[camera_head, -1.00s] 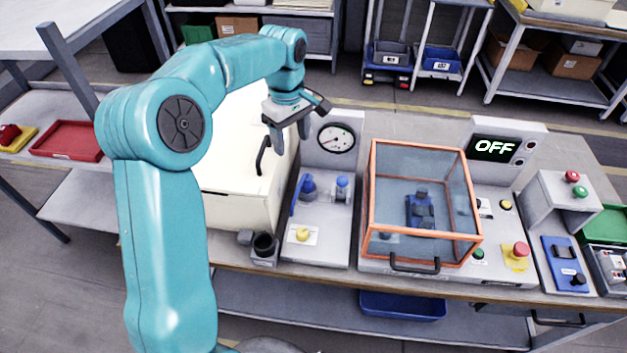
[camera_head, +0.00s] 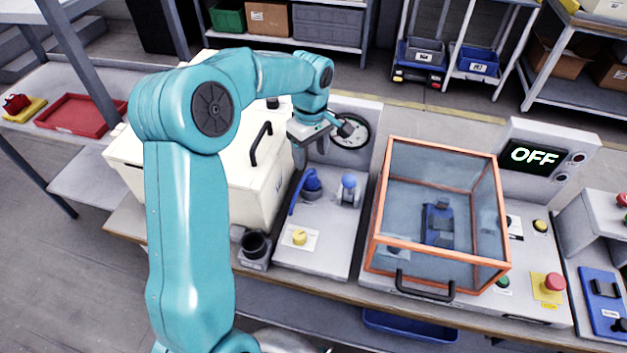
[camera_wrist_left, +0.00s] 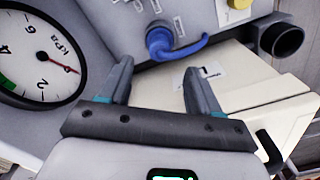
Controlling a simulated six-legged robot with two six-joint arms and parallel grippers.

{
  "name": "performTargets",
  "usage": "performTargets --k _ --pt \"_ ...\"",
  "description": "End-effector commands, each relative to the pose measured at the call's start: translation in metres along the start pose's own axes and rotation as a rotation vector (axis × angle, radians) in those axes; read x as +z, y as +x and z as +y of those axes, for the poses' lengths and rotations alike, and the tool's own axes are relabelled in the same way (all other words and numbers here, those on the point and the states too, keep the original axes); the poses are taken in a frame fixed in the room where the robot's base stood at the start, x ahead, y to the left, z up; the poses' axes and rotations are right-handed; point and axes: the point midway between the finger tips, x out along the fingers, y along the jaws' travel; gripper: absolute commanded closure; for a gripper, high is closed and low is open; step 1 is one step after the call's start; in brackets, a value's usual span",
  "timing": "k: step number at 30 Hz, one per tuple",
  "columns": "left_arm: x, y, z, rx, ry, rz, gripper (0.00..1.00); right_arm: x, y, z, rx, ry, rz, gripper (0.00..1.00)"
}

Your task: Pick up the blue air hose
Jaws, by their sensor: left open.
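The blue air hose (camera_head: 309,187), a blue curved piece with a tail hanging down its left side, is on the light grey station with the pressure gauge. In the left wrist view, the blue hose (camera_wrist_left: 163,42) shows beyond the fingertips, its tail pointing right. My left gripper (camera_head: 313,157) is open and empty, above and behind the hose, in front of the gauge (camera_head: 349,129). In the left wrist view, my open left gripper (camera_wrist_left: 158,73) has nothing between its fingers. A gap shows between fingertips and hose. My right gripper is out of view.
A blue-topped fitting (camera_head: 349,188) stands right of the hose. A yellow knob (camera_head: 300,237) and black cup (camera_head: 256,245) are nearer the front edge. A cream box (camera_head: 240,185) is left; an orange-framed clear case (camera_head: 372,238) is right.

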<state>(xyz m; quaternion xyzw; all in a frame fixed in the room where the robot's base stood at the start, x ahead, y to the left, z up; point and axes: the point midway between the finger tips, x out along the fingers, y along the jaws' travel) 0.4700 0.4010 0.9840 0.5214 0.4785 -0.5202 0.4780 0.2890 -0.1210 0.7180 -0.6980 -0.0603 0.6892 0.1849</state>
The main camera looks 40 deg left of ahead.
Motion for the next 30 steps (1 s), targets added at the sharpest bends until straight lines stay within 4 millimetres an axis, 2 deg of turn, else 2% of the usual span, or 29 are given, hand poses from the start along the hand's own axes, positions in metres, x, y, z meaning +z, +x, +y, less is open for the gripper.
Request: performTargets --k 3,10,18,26,27,29,30 --pt "0.000 0.020 0.000 -0.003 -0.001 0.000 0.37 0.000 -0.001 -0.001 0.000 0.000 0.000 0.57" --pt "0.002 0.038 0.002 -0.003 0.001 -0.001 0.37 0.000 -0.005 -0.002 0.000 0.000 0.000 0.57" --pt "0.002 0.078 0.004 -0.001 0.001 -0.001 0.37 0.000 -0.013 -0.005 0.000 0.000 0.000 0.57" --pt "0.002 0.083 0.004 0.000 0.001 0.000 0.37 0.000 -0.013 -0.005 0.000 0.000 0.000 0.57" --pt "0.002 0.083 0.004 0.000 0.001 0.000 0.43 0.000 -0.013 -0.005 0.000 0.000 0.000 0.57" --pt "0.002 0.083 0.004 0.000 0.001 0.000 0.63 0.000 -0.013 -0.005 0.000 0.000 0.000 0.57" --pt "0.002 0.083 0.004 0.000 0.001 0.000 0.76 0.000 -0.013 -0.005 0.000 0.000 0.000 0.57"
